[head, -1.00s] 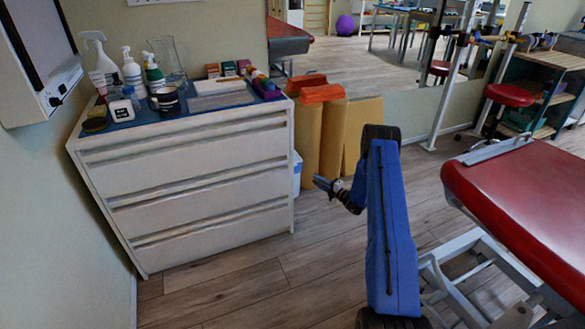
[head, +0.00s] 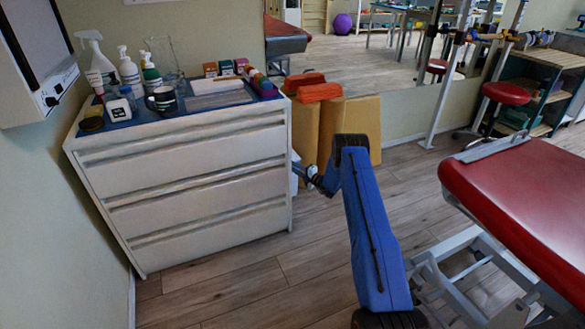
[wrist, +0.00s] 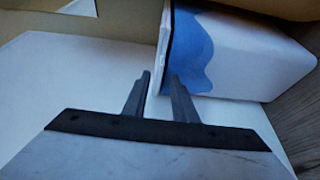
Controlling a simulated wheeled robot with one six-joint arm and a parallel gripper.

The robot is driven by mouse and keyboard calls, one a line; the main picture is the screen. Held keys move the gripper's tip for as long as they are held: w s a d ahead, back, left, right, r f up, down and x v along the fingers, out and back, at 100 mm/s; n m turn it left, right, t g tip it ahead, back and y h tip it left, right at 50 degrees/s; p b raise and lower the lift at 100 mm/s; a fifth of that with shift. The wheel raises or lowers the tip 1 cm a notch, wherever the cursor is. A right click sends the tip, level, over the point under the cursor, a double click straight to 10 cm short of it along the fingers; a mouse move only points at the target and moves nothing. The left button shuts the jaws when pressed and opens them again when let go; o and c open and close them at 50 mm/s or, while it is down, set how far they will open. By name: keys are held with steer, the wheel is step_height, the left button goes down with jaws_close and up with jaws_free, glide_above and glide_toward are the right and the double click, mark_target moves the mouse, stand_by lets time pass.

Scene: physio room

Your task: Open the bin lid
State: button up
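The bin is a white box with a wavy blue area below its rim. It fills the upper right of the wrist view (wrist: 262,55), lying sideways there. A thin pale strip, apparently its lid (wrist: 163,38), runs along its left edge beside a dark line. In the head view the bin is almost wholly hidden behind the drawer unit's right side.
A white drawer unit (head: 195,185) with bottles and a mug on top stands close to the left of my gripper. Tan upright blocks (head: 355,128) with orange rolls (head: 318,92) stand behind. A red treatment table (head: 525,200) is at right. Floor between is clear.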

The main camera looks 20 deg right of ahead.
steer(key=shift+x, duration=0.85)
jaws_close()
steer(key=shift+r, duration=0.4)
